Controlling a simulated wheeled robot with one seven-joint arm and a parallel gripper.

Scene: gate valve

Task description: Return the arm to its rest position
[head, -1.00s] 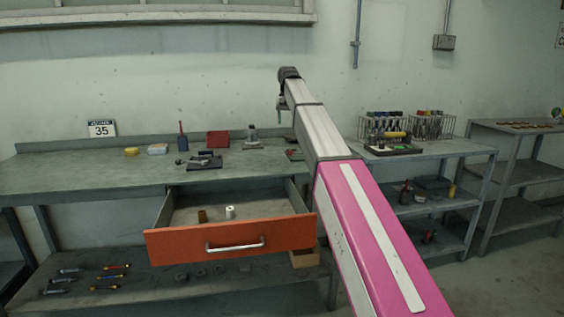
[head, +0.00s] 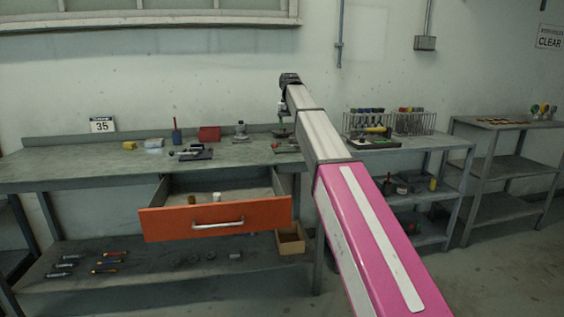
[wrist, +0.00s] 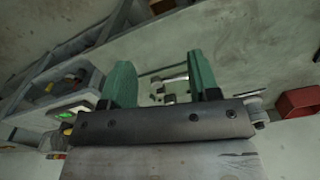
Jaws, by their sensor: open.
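My arm reaches forward from the lower right of the head view, raised in front of the workbench. My gripper (wrist: 160,68) shows in the wrist view with its two green fingers apart and no object clearly held between them. Small grey metal parts show beyond the fingers, on or near the bench. In the head view my gripper (head: 283,110) hangs at the far end of the arm, small and partly hidden by the wrist.
The workbench (head: 80,168) has an open orange drawer (head: 215,218) jutting towards me. On its top are a red box (head: 209,133) and small tools. A shelf unit with racks (head: 413,121) stands to the right, another shelf (head: 503,125) beyond. Floor is clear at lower right.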

